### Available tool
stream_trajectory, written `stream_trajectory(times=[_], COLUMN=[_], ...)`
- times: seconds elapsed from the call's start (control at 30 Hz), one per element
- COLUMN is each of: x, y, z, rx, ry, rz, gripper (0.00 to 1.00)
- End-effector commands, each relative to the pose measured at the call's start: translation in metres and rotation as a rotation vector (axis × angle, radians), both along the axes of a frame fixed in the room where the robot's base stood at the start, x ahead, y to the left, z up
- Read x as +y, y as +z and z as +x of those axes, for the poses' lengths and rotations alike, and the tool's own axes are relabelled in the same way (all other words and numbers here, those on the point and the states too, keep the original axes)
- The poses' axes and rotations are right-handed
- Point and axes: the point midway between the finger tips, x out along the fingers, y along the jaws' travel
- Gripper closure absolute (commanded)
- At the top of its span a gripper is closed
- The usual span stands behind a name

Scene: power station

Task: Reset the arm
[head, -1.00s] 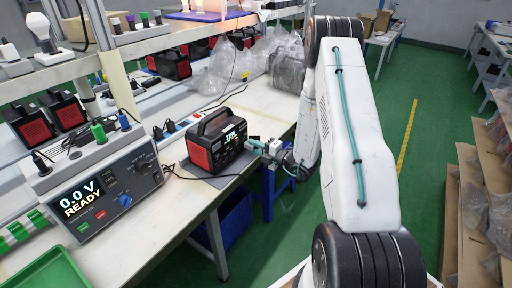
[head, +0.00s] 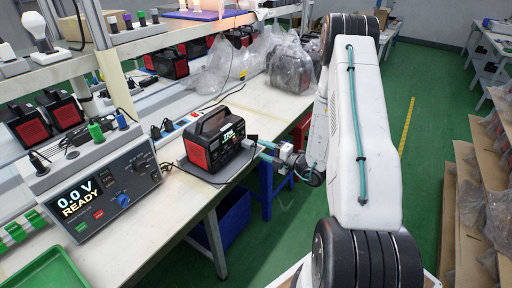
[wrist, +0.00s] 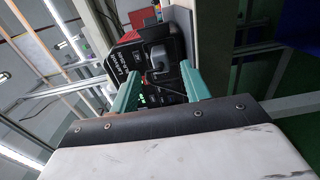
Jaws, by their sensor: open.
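My gripper (head: 262,151) is at the end of my white arm, beside the front edge of the workbench (head: 262,103). Its green fingers point at the right side of the black and red power station (head: 213,140), which stands upright on a dark mat on the bench. In the wrist view the gripper (wrist: 162,84) has its two green fingers spread apart. Nothing is held between the fingers.
A test unit (head: 105,190) reading "0.0 V READY" stands on the bench at left. A green tray (head: 50,272) lies in front of it. Bagged units (head: 292,70) stand at the back. Cardboard boxes (head: 465,195) line the right; the green floor (head: 420,130) between is clear.

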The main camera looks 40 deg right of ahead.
Motion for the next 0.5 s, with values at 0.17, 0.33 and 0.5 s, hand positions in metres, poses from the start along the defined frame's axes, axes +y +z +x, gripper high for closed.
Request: stream_trajectory(times=[0.17,0.33,0.5], x=[-0.007,-0.008,-0.008], y=[0.000,0.000,0.000], z=[-0.018,-0.022,-0.022], rx=[0.000,-0.001,0.000], ry=[0.000,0.001,0.001], rz=[0.001,0.000,0.000], gripper=[0.53,0.53,0.53])
